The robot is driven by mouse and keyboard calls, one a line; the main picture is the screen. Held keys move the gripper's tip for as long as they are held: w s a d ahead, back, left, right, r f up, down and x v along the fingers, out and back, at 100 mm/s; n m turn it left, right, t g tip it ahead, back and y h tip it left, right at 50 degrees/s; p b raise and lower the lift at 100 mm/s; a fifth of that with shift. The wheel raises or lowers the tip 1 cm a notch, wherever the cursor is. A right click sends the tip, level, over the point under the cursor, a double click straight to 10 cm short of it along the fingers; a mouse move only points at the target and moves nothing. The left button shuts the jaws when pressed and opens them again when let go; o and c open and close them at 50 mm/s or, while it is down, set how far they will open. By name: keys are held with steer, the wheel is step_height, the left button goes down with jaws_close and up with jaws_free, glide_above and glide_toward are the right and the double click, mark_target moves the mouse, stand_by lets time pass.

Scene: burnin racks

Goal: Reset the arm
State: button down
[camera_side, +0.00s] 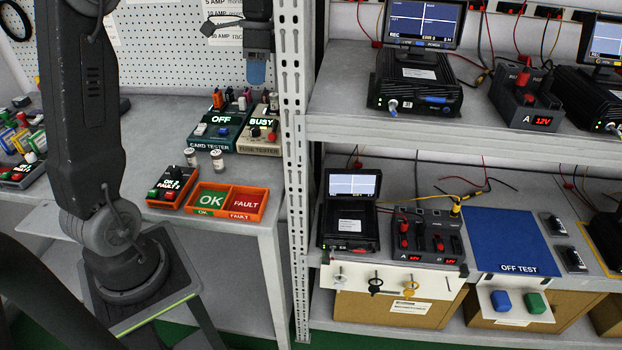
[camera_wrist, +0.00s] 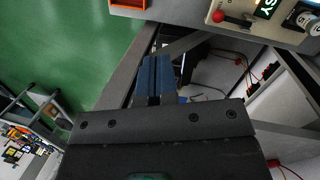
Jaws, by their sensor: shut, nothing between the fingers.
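My gripper (camera_side: 257,73) hangs in the upper middle of the side view, in front of the pegboard and left of the rack's upright post. Its blue fingers point down, above the testers on the bench, and touch nothing. In the wrist view my gripper (camera_wrist: 155,76) shows its blue fingers closed together with nothing between them. My dark arm stands at the left of the side view.
Below are the card tester (camera_side: 217,131) reading OFF and the fuse tester (camera_side: 262,135) reading BUSY. An orange OK/FAULT tray (camera_side: 264,203) sits at the bench front. The metal rack post (camera_side: 294,150) stands close to the right. A blue OFF TEST mat (camera_side: 503,240) is bare.

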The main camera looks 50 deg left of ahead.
steer(key=s+d+f+n+t, duration=0.1)
steer(key=s+d+n+t, duration=0.4)
steer(key=s+d, duration=1.1)
steer(key=d+t, duration=0.2)
steer(key=d, duration=0.1)
steer(key=shift+d+n+t+y, duration=0.3)
steer(key=shift+d+n+y, duration=0.05)
steer(key=shift+n+y, duration=0.05)
steer(key=c, duration=1.8)
jaws_free()
